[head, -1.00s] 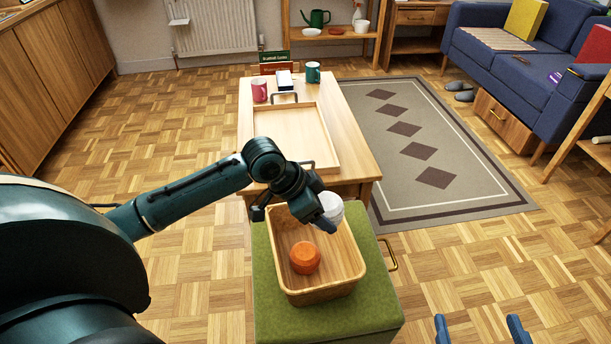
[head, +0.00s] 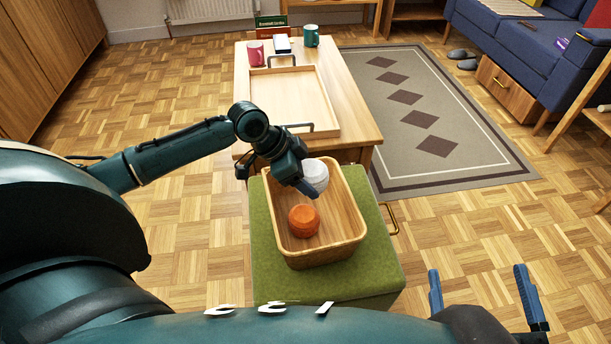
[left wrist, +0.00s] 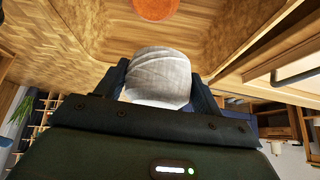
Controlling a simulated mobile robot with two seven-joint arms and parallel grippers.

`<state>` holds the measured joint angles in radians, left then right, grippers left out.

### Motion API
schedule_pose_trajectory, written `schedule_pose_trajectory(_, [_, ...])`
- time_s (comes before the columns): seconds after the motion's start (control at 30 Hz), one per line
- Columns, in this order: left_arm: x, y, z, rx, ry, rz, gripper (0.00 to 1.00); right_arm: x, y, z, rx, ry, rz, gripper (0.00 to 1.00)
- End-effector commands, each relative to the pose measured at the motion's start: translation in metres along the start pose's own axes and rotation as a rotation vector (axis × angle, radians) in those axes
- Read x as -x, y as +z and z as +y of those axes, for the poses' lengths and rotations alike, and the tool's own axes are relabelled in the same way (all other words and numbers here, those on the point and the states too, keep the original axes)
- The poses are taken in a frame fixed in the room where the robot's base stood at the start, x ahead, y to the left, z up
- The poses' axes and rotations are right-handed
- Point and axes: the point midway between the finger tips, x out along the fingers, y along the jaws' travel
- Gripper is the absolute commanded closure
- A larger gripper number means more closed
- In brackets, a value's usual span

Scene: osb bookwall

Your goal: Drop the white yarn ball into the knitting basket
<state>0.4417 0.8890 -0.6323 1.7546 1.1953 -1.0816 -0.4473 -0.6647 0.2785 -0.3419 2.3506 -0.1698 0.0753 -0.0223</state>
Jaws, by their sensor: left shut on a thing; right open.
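The white yarn ball (head: 315,175) is between the fingers of my left gripper (head: 307,188), which is shut on it. The ball appears over or inside the back part of the wooden knitting basket (head: 357,213); I cannot tell whether it touches the bottom. An orange yarn ball (head: 304,221) lies in the basket, in front of the white one. In the left wrist view the white ball (left wrist: 160,76) fills the gap between the fingers, with the orange ball (left wrist: 155,8) beyond. My right gripper (head: 480,290) is open and empty at the lower right.
The basket stands on a green ottoman (head: 270,285). Behind it is a wooden table with a tray (head: 332,110), a pink mug (head: 255,53), a green mug (head: 311,36) and books. A patterned rug (head: 480,150) lies to the right.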

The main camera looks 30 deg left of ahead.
Motion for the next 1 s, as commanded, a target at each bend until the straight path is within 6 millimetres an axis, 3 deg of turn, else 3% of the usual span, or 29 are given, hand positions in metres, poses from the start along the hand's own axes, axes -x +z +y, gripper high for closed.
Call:
schedule_pose_trajectory(0.3, [-0.001,0.001,0.0,0.0,-0.001,0.0,0.55,-0.001,-0.001,-0.001,-0.001,-0.003,0.013,0.07])
schedule_pose_trajectory(0.33, [-0.001,0.001,0.0,0.0,0.0,0.0,0.32,-0.001,-0.001,-0.001,-0.001,-0.003,0.013,0.07])
schedule_pose_trajectory(0.63, [-0.001,0.001,0.0,0.001,0.0,0.0,0.07,-0.001,-0.001,-0.001,-0.001,-0.003,0.012,0.07])
schedule_pose_trajectory(0.87, [-0.001,0.001,0.0,0.001,0.0,-0.001,0.07,-0.001,-0.002,-0.001,0.0,-0.003,0.012,0.07])
schedule_pose_trajectory(1.0, [0.011,0.001,0.0,0.002,0.0,-0.002,0.07,-0.001,-0.007,0.001,0.007,-0.003,0.012,0.07])
